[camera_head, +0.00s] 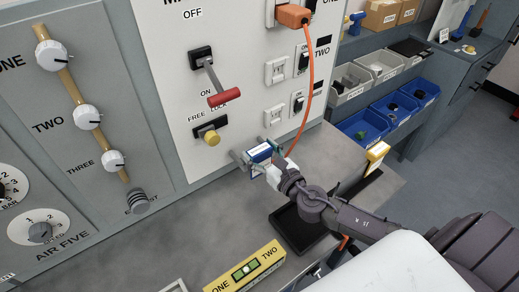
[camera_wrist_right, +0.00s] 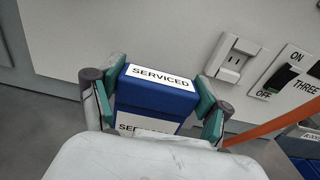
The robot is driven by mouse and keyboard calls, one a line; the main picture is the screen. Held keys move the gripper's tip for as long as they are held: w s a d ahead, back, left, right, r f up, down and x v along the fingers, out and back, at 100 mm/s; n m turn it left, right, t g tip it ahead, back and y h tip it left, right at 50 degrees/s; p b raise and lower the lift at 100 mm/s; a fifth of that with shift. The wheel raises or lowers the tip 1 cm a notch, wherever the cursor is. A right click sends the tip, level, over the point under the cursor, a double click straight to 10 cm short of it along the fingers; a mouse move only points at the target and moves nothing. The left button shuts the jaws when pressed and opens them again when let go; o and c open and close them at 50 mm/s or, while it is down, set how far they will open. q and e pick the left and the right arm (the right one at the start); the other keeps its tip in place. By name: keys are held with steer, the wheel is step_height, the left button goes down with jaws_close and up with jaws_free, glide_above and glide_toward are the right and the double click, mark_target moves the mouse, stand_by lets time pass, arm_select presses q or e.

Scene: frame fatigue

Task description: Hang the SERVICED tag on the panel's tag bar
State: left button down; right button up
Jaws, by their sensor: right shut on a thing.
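The SERVICED tag (camera_head: 260,151) is a blue block with white labels, in front of the lower edge of the white panel (camera_head: 230,100). My right gripper (camera_head: 262,156) is shut on it. In the right wrist view the tag (camera_wrist_right: 157,100) sits between the teal finger pads of the gripper (camera_wrist_right: 160,92), and its upper label reads SERVICED. A small grey part shows just left of the tag in the head view; I cannot tell whether it is the tag bar or a finger. No tag bar shows clearly. My left gripper is not in view.
A red-handled lever (camera_head: 224,97) and a yellow knob (camera_head: 212,138) stick out from the panel. An orange cable (camera_head: 309,80) hangs close to the right gripper. A black tray (camera_head: 299,228) and a yellow box (camera_head: 245,269) are on the bench. Blue bins (camera_head: 362,127) stand right.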

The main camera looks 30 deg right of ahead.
steer(key=o, duration=0.9)
steer(key=shift+f, duration=0.15)
steer(key=s, duration=0.4)
steer(key=s+d, duration=0.1)
steer(key=s, duration=0.7)
steer(key=shift+d, duration=0.35)
